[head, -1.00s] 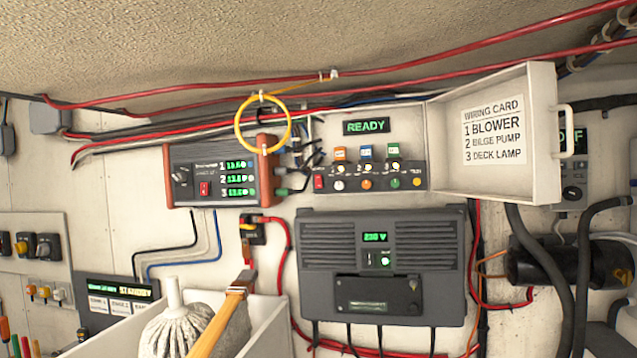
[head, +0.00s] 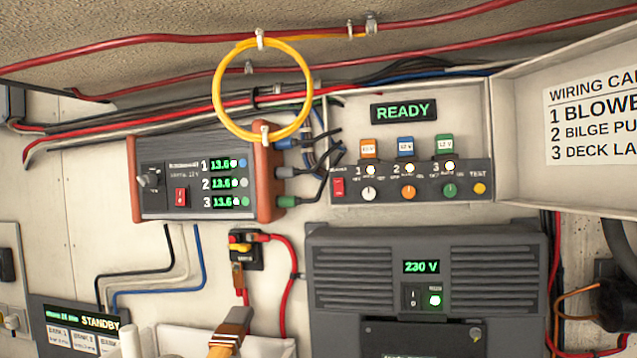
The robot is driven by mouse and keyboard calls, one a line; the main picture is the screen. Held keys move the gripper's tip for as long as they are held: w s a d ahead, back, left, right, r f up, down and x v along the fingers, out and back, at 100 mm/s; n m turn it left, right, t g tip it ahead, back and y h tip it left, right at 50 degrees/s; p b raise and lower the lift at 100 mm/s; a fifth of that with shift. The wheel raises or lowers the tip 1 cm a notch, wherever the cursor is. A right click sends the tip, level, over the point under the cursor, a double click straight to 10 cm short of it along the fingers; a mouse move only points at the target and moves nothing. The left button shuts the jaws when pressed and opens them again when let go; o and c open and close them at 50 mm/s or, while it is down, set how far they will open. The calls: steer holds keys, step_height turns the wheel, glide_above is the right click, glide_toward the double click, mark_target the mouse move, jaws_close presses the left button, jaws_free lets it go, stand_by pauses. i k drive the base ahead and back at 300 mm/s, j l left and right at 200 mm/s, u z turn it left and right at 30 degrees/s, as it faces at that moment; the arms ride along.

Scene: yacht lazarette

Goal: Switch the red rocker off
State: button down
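A second red rocker (head: 181,197), with white markings, sits on the grey unit with orange-brown ends (head: 160,208) to the left. That unit's three green readouts are lit at about 13.6. A green READY display (head: 403,110) is lit above the strip. My gripper is not in view.
A yellow cable loop (head: 216,85) hangs in front of the cables, close to the grey unit's upper right. The box's open door (head: 520,100) stands to the right. A dark 230 V unit (head: 480,262) is below.

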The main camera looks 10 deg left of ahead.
mark_target(338, 189)
steer(key=i+j, duration=0.55)
steer(key=i, duration=0.25)
